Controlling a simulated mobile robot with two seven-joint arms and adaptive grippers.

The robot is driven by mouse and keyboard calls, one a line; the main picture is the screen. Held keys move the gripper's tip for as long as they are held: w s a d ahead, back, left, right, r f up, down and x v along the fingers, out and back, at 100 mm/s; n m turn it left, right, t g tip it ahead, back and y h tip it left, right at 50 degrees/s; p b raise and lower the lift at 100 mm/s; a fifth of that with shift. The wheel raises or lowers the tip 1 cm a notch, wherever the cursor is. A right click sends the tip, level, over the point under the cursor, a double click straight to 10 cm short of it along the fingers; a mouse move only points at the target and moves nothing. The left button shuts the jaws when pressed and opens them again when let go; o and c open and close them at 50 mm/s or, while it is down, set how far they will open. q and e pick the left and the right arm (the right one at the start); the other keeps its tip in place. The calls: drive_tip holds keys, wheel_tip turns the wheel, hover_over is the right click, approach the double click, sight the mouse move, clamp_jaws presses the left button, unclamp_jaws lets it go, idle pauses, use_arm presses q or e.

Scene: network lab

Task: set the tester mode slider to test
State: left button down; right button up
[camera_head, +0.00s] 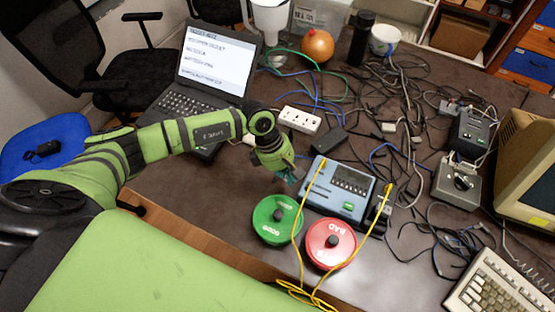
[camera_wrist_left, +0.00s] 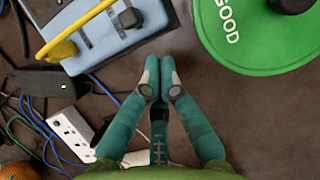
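The tester (camera_head: 344,204) is a blue-grey box with a dark panel and a green label, lying on the dark table. Its edge also shows at the upper left of the left wrist view (camera_wrist_left: 102,52), with a small black knob (camera_wrist_left: 130,17) on its face; I cannot tell whether this is the mode slider, or its setting. My left gripper (camera_head: 292,182) is just left of the tester. In the left wrist view its teal fingertips (camera_wrist_left: 160,72) are together with nothing between them, apart from the tester's edge. My right gripper is not in view.
A green GOOD lid (camera_head: 268,230) and a red BAD lid (camera_head: 320,256) lie in front of the tester. A white power strip (camera_head: 300,120), laptop (camera_head: 215,65) and tangled cables lie behind.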

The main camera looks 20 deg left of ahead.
sight(308, 187)
use_arm(q)
drive_tip(key=shift+d+p, duration=0.3)
drive_tip(key=shift+d, duration=0.8)
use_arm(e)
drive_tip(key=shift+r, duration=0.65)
